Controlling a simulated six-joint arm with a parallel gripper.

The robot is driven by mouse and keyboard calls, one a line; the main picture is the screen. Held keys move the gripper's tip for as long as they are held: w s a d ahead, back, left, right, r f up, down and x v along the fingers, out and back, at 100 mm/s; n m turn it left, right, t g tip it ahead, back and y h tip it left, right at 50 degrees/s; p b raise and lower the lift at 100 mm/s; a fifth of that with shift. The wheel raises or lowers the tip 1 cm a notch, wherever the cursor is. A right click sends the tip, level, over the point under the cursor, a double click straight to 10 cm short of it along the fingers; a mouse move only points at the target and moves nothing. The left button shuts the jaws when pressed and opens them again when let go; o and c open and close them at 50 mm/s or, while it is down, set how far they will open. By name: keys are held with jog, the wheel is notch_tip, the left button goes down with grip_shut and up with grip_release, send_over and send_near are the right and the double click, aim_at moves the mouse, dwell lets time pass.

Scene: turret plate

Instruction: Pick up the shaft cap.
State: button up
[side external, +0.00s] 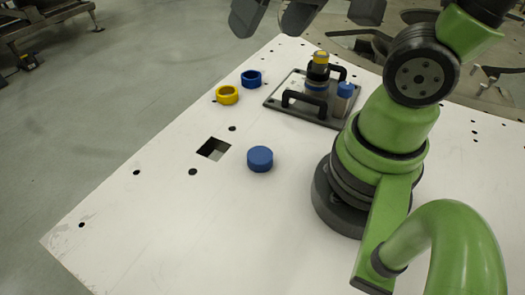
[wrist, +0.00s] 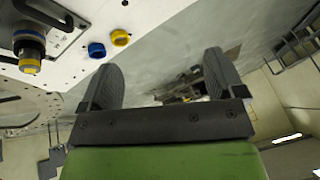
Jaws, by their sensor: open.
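A solid blue round cap (side external: 260,158), which looks like the shaft cap, lies flat on the white table in the side view, right of a square hole. I cannot make it out in the wrist view. My gripper (wrist: 162,62) is open and empty, its two dark fingers wide apart. In the side view, dark parts of it show at the top edge, high above the table and away from the cap. A grey turret plate (side external: 276,101) with black handles carries a yellow-topped post (side external: 320,62) and a blue-topped post (side external: 345,90).
A yellow ring (side external: 227,95) and a blue ring (side external: 252,78) lie left of the plate; the yellow ring (wrist: 120,38) and blue ring (wrist: 97,50) also show in the wrist view. The square hole (side external: 214,149) opens in the table (side external: 170,235). The front table area is clear.

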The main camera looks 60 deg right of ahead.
jog(key=w+f+g+h, duration=0.1)
jog(key=w+f+g, duration=0.2)
jog(key=f, duration=0.6)
jog(key=n+g, duration=0.1)
jog(key=g, duration=0.1)
send_over(261, 155)
notch_tip(261, 155, down, 7)
jog(key=shift+f, duration=5.55)
jog(key=c, duration=1)
